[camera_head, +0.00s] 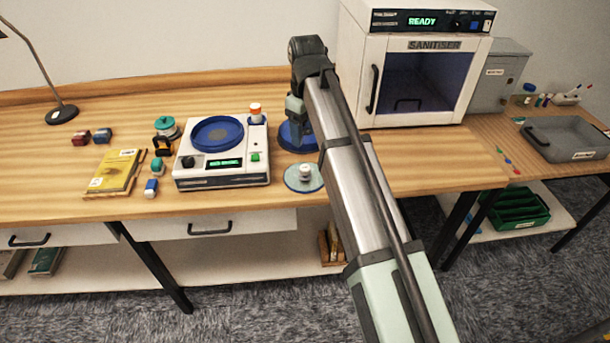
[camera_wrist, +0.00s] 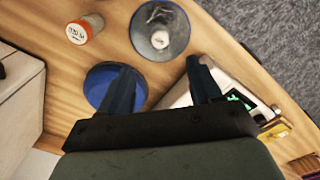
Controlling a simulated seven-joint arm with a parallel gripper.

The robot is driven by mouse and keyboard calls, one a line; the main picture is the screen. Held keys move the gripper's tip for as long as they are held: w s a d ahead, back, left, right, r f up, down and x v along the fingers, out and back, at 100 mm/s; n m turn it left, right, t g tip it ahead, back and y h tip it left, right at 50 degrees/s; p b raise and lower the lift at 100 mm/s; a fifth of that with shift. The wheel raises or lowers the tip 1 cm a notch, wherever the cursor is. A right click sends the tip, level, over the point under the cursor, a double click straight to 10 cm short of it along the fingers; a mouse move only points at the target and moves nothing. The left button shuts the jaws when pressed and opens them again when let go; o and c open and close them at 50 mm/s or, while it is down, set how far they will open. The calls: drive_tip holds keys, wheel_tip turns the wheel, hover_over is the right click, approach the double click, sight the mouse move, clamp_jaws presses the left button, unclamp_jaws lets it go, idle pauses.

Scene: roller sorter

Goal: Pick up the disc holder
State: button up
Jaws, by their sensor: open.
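Nothing in view is labelled as the disc holder, and I cannot tell for certain which piece it is. A blue round piece (camera_head: 286,137) lies on the bench right of the white machine, partly hidden by my arm. It also shows in the wrist view (camera_wrist: 101,82), partly behind one finger. A clear disc with a pale knob (camera_head: 304,178) lies in front of it and shows in the wrist view (camera_wrist: 149,46). Another blue round dish (camera_head: 217,134) is on top of the machine. My gripper (camera_wrist: 163,73) is open and empty, above the bench beside the blue piece.
The white machine (camera_head: 222,179) with a green display stands left of my gripper. An orange-capped bottle (camera_wrist: 85,28) stands near the clear disc. The sanitiser (camera_head: 430,45) is at the back right. A yellow book (camera_head: 115,170) and small teal items are at left. My arm crosses the bench.

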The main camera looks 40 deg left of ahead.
hover_over(305, 167)
drive_tip(key=f, duration=0.7)
drive_tip(key=shift+s+d+f, duration=0.15)
drive_tip(key=shift+s+f, duration=0.15)
drive_tip(key=shift+s, duration=0.05)
drive_tip(key=shift+w+f, duration=0.15)
drive_tip(key=shift+f, duration=1.4)
drive_tip(key=shift+w+f, duration=0.1)
drive_tip(key=shift+f, duration=1.4)
drive_tip(key=c, duration=1.1)
drive_tip(key=shift+c, duration=0.2)
drive_tip(key=shift+r, duration=0.15)
